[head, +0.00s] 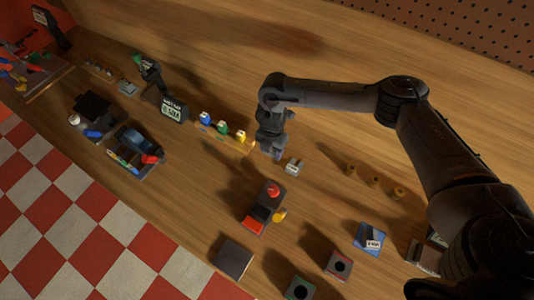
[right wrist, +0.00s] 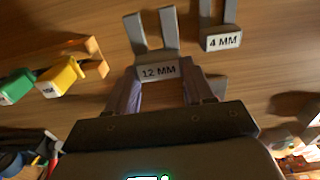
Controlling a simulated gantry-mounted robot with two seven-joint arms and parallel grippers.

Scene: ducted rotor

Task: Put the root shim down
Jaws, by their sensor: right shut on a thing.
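My right gripper (head: 276,154) is over the middle of the bench in the head view, pointing down. In the right wrist view its two fingers (right wrist: 160,92) are shut on a grey forked shim labelled 12 MM (right wrist: 158,71), with its two prongs pointing away from the gripper. I take this to be the root shim; in the head view it is mostly hidden by the gripper. A second grey forked shim labelled 4 MM (right wrist: 222,42) lies beside it, and it also shows in the head view (head: 294,167). Whether the held shim touches the bench is unclear. My left gripper is not in view.
Blue (head: 205,118), green (head: 222,128) and yellow (head: 241,136) tagged pieces lie left of the gripper. A red-topped device (head: 265,205) stands nearer the front. Small brass cylinders (head: 374,182) stand to the right. The wood behind the gripper is clear.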

